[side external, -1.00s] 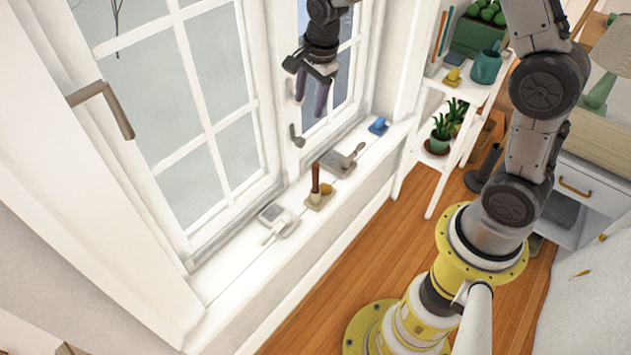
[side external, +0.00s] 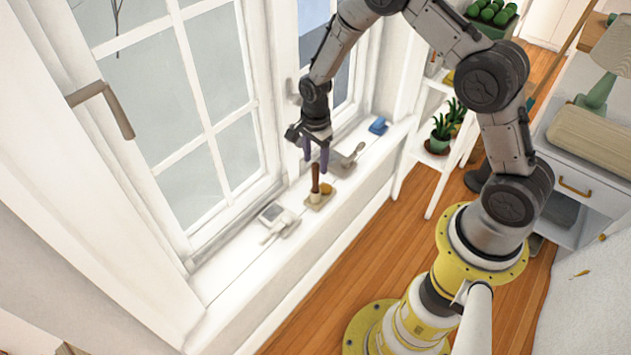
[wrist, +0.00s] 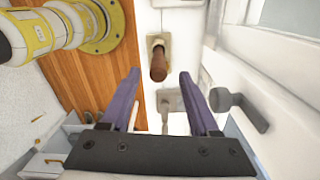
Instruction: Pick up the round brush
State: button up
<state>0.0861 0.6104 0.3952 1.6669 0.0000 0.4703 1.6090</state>
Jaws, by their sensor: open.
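The round brush, with an upright brown handle and pale lower end, stands on a small beige tray (side external: 321,203) on the white windowsill; its handle (side external: 315,180) points up. In the wrist view the brown handle (wrist: 158,66) is seen nearly end-on, just ahead of the gap between the fingers. My gripper (side external: 316,161), with two purple fingers, points down by the handle's top. It is open and empty, and its fingers also show in the wrist view (wrist: 160,76). The brush's lower end is mostly hidden behind its handle in the wrist view.
A tray with a grey trowel-like tool (side external: 347,158) lies behind, close to my fingers. A blue item (side external: 378,125) is farther back, a grey and white tool (side external: 277,222) nearer. Window handle (wrist: 238,104) is at right of my fingers.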

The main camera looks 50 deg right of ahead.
aim_at(316, 174)
jog(key=shift+s+a+f, duration=0.1)
jog(key=shift+f, duration=2.6)
jog(key=shift+c, duration=0.4)
grip_shut()
